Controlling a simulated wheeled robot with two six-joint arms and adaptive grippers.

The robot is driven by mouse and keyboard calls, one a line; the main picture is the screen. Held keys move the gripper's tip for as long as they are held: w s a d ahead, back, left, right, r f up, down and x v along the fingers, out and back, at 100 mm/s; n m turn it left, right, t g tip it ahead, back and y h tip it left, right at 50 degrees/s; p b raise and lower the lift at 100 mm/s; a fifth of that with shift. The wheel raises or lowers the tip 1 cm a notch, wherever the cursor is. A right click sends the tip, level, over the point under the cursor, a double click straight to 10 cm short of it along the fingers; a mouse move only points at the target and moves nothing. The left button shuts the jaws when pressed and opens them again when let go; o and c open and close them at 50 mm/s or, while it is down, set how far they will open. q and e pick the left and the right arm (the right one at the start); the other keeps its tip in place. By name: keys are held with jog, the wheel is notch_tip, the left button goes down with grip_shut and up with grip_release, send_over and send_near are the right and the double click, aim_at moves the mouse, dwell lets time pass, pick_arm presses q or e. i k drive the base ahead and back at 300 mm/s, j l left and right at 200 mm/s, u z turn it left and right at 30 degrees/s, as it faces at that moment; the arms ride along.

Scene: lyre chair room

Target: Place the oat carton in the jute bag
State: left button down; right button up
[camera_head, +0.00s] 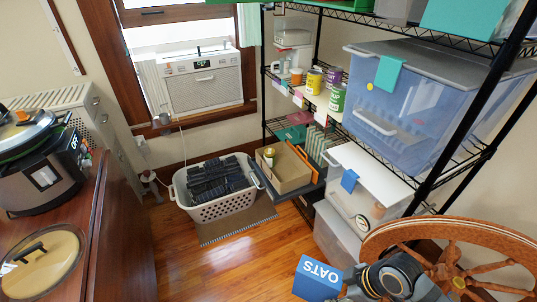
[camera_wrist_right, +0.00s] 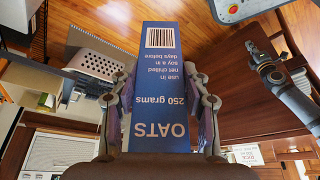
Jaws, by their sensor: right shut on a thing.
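The oat carton (camera_head: 317,279) is a blue box with white "OATS" lettering. In the right wrist view the carton (camera_wrist_right: 160,85) stands between both fingers of my right gripper (camera_wrist_right: 160,112), which is shut on it. In the head view the carton is at the bottom edge, beside my right wrist, held up in front of the floor. An arm of mine shows at the right of the right wrist view, probably the left one; its fingers cannot be made out. I see no jute bag in either view.
A wire shelf holds an open tan box (camera_head: 290,178), cans and clear bins (camera_head: 420,108). A wooden wheel-like piece (camera_head: 395,233) is at lower right. A cabinet with a cooker (camera_head: 45,165) is left. Open floor lies between.

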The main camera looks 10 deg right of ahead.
aim_at(284, 175)
jog(key=i+j, duration=0.2)
jog(key=i, duration=0.25)
jog(key=i+j, duration=0.2)
jog(key=i, duration=0.25)
jog(key=i+j, duration=0.2)
jog(key=i, duration=0.25)
jog(key=i+j, duration=0.2)
jog(key=i, duration=0.2)
jog(key=i+j, duration=0.2)
jog(key=i, duration=0.25)
jog(key=z, duration=1.2)
